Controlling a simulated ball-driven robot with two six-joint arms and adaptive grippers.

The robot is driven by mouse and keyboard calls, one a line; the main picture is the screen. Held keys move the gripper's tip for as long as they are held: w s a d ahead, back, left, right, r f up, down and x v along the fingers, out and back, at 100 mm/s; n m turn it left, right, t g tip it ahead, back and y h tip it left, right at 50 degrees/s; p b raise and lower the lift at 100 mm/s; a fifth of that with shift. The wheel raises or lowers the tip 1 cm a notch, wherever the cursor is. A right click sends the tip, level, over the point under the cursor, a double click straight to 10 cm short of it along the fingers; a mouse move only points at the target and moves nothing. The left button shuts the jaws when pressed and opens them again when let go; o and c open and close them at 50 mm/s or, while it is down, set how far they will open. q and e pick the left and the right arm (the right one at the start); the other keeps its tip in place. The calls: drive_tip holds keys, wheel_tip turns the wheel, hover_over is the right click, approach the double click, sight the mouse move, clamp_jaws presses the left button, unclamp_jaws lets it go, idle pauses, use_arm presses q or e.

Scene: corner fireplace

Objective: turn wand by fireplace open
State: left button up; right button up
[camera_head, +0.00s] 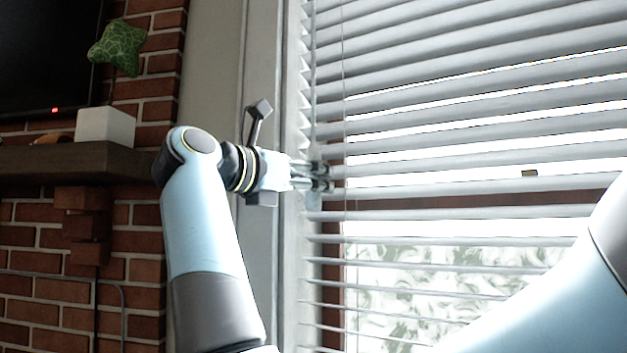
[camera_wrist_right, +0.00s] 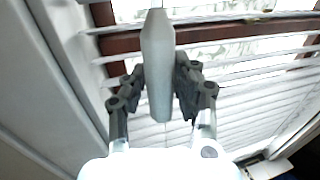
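The wand (camera_wrist_right: 158,50) is a pale grey faceted rod in the right wrist view, in front of the window blind. My right gripper (camera_wrist_right: 160,78) has its dark fingers on both sides of the rod and looks closed on it. In the head view the right gripper (camera_head: 322,178) is at the blind's left edge, by the window frame; the wand there is hard to make out. The blind (camera_head: 480,110) has white slats, with bright gaps between several of them and outdoor greenery showing lower down. My left gripper is not in view.
A brick fireplace wall (camera_head: 40,235) with a dark mantel (camera_head: 70,160) stands at the left. On the mantel is a white pot (camera_head: 105,126) with a green cactus-like shape (camera_head: 118,47), below a dark screen (camera_head: 45,50). The window frame (camera_head: 262,60) is close beside my right wrist.

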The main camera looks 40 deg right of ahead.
clamp_jaws()
drive_tip(key=shift+s+d+f+n+t+b, duration=0.1)
drive_tip(key=shift+f+n+t+b, duration=0.15)
drive_tip(key=shift+n+t+b, duration=0.7)
drive_tip(key=shift+n+t, duration=0.25)
drive_tip(key=shift+t, duration=0.6)
drive_tip(key=shift+r+n+t+y+b, duration=0.15)
drive_tip(key=shift+n+t+y, duration=0.3)
drive_tip(key=shift+t, duration=0.3)
drive_tip(key=shift+r+n+t+y+b, duration=0.15)
drive_tip(key=shift+n+t+y, duration=0.1)
drive_tip(key=shift+n+t, duration=0.4)
drive_tip(key=shift+f, duration=0.1)
unclamp_jaws()
drive_tip(key=o, duration=0.5)
drive_tip(key=shift+a, duration=0.2)
drive_tip(key=shift+o, duration=0.2)
drive_tip(key=shift+d, duration=0.1)
